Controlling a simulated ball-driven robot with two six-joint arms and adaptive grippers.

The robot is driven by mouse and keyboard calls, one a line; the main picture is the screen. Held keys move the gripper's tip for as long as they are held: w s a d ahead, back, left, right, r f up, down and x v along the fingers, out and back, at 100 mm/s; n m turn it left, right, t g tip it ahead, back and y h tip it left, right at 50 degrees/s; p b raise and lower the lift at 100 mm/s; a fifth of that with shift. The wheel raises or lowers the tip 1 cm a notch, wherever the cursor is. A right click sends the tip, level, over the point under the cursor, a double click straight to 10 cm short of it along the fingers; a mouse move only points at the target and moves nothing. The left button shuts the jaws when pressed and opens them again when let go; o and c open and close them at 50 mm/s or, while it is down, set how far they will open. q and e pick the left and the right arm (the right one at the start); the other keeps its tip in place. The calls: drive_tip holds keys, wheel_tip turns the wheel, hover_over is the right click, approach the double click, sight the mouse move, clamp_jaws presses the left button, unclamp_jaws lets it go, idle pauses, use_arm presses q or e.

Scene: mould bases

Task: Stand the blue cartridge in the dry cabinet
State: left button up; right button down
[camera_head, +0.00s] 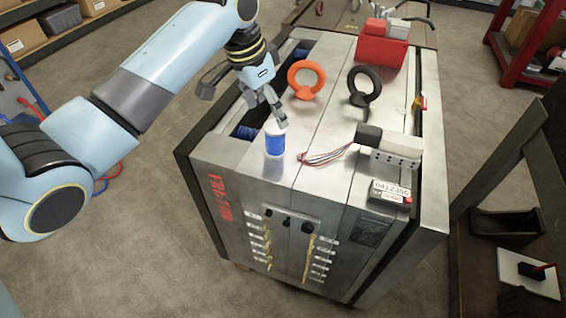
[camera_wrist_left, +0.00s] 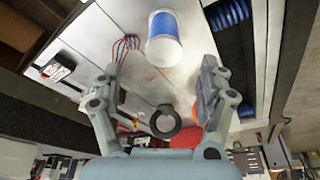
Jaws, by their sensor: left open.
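The blue cartridge (camera_head: 275,144) is a short cylinder with a blue band and white ends. It stands upright on the near left part of the metal mould base's top (camera_head: 322,125). My left gripper (camera_head: 244,106) is open and empty, just behind and above the cartridge. In the left wrist view the cartridge (camera_wrist_left: 163,40) lies beyond the spread fingers (camera_wrist_left: 158,72), apart from both. I cannot make out the dry cabinet in either view. My right gripper is not in view.
On the mould base are an orange lifting ring (camera_head: 306,79), a black lifting ring (camera_head: 365,86), a grey connector with loose wires (camera_head: 390,146), a small labelled box (camera_head: 391,194) and a red block (camera_head: 383,50). A dark slot with blue hose runs along the left.

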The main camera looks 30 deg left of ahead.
sight(276, 126)
use_arm(q)
drive_tip(key=w+f, duration=0.2)
drive_tip(key=f, duration=0.1)
drive_tip(key=shift+f, duration=0.2)
drive_tip(key=x, duration=0.3)
drive_tip(key=shift+s+f, duration=0.2)
drive_tip(key=shift+f, duration=0.1)
drive_tip(key=x, duration=0.2)
drive_tip(key=shift+f, duration=0.35)
drive_tip(key=shift+d+f+b, duration=0.1)
drive_tip(key=shift+f+b, duration=0.2)
drive_tip(key=shift+f, duration=0.05)
drive_tip(key=shift+w+f, duration=0.1)
drive_tip(key=c, duration=1.3)
drive_tip(key=shift+c, duration=1)
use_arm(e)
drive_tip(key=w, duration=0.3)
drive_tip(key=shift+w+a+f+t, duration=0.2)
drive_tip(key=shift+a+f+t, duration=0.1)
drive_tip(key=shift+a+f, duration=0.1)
